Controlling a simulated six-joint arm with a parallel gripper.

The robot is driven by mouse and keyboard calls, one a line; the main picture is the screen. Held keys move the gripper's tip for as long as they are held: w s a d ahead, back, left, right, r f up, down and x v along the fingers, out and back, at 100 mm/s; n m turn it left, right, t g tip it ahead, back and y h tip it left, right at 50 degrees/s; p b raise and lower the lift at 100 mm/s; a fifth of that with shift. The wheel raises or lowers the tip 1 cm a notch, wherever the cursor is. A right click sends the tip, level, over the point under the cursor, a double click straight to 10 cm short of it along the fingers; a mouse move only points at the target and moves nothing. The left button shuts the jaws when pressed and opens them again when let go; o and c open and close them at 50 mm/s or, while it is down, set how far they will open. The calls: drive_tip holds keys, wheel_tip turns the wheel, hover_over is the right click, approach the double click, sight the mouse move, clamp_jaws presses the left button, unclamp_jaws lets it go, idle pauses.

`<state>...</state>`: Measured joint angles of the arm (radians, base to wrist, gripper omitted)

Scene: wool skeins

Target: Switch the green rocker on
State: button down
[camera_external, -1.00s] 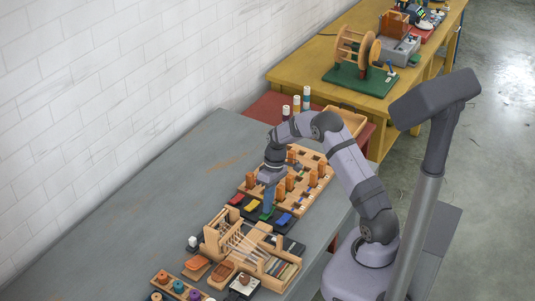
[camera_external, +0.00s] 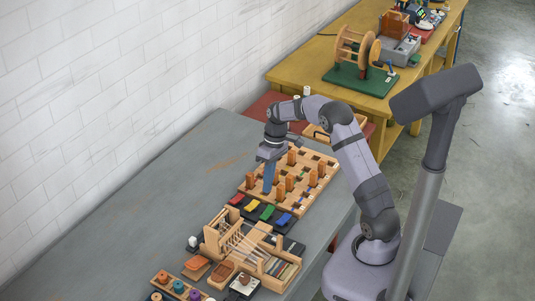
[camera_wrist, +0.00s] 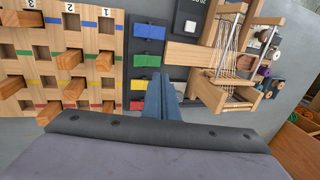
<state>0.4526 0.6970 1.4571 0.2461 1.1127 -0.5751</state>
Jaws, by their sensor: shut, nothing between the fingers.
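The green rocker (camera_external: 267,212) sits on a dark panel between the yellow rocker (camera_external: 252,205) and the blue rocker (camera_external: 283,219). It also shows in the wrist view (camera_wrist: 146,60), left of my fingers, with two halves visible; I cannot tell which side is pressed down. My gripper (camera_external: 268,190) is shut and empty, with its blue fingers pointing down above the panel's far side, apart from the rockers.
A wooden board with upright orange pegs (camera_external: 313,179) stands just behind the panel, close to my fingers. A small wooden loom (camera_external: 245,240) stands in front of it. The red rocker (camera_external: 237,199) is at the panel's left end. The grey table (camera_external: 130,215) is clear to the left.

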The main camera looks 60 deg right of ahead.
drive_tip(key=shift+a+b+v, duration=0.15)
drive_tip(key=shift+a+v, duration=0.1)
drive_tip(key=shift+v, duration=0.75)
drive_tip(key=shift+a+b+v, duration=0.15)
drive_tip(key=shift+a+v, duration=0.1)
drive_tip(key=shift+v, duration=0.75)
drive_tip(key=shift+r, duration=0.1)
